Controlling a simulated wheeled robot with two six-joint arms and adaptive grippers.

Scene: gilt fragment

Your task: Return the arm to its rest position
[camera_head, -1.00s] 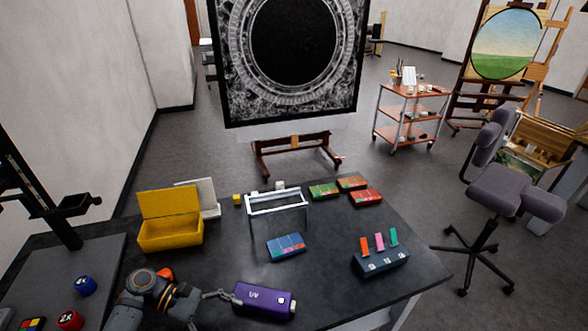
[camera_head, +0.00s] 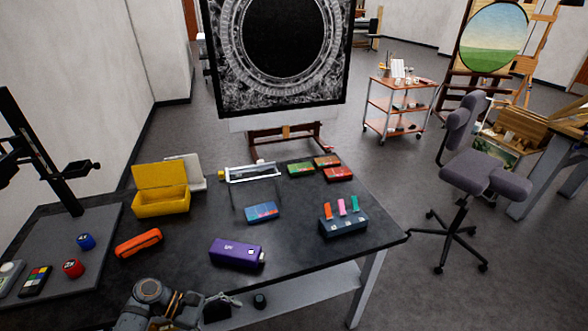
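My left arm comes in at the bottom, left of centre, in front of the table's near edge. Its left gripper (camera_head: 226,304) points right and hangs clear of the purple box (camera_head: 236,252), on the near side of it. No object shows in its fingers, but they are small and partly dark, so I cannot tell whether they are open or shut. My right gripper is not in view.
The dark table (camera_head: 310,250) holds an open yellow box (camera_head: 161,201), an orange case (camera_head: 139,243), a blue box (camera_head: 262,212), a dark block with coloured sticks (camera_head: 343,226) and several small boxes at the back. A grey stool (camera_head: 478,172) stands right.

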